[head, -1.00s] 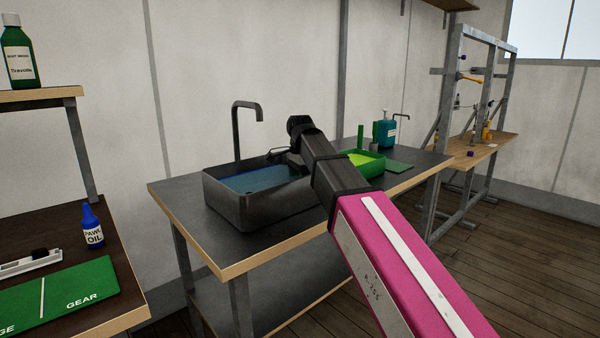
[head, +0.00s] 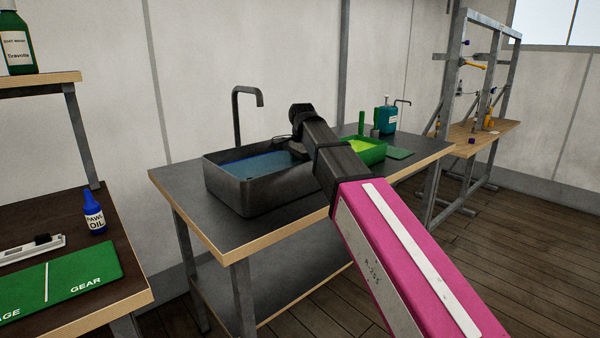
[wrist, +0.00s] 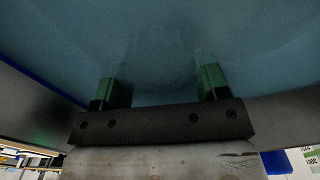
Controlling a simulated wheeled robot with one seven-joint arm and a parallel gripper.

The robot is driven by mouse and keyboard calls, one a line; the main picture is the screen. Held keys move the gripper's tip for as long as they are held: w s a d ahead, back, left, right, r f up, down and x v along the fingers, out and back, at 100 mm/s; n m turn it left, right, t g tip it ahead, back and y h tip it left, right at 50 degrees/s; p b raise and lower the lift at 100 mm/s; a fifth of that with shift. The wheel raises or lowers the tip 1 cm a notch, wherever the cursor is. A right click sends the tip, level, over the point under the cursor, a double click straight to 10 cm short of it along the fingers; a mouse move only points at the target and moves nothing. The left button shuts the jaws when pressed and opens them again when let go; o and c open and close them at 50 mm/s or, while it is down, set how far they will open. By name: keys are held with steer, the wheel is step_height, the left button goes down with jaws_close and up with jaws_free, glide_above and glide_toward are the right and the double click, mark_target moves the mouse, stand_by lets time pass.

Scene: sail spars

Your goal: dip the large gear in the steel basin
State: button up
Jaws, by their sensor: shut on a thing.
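The steel basin (head: 232,196) stands on the dark bench, filled with blue liquid (head: 250,169). My arm reaches over its right side, and in the head view its wrist hides that end of the basin. In the wrist view, the green fingers of my gripper (wrist: 160,82) stand apart, with their tips in the blue liquid. A faint rounded shape, the large gear (wrist: 163,58), shows dimly below the surface between them. Its teeth and edges cannot be made out. The gear is hidden in the head view.
A black tap (head: 237,120) rises behind the basin. A green tray (head: 370,153) with yellow-green contents and a teal bottle (head: 386,120) stand to the right. At left, a table holds a green mat (head: 90,268) and a blue oil bottle (head: 94,220). A metal frame (head: 455,90) stands at far right.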

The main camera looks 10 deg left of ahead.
steer(key=shift+w+d, duration=0.15)
steer(key=shift+w, duration=0.05)
steer(key=shift+s, duration=0.15)
steer(key=shift+s+a, duration=0.25)
steer(key=shift+a, duration=0.1)
steer(key=shift+w+d, duration=0.1)
steer(key=shift+w, duration=0.05)
stand_by(0.3)
steer(key=shift+w+d, duration=0.25)
steer(key=shift+s+a, duration=0.15)
steer(key=shift+s+a, duration=0.2)
steer(key=shift+s, duration=0.05)
stand_by(0.4)
steer(key=shift+w+d, duration=0.1)
steer(key=shift+w, duration=0.05)
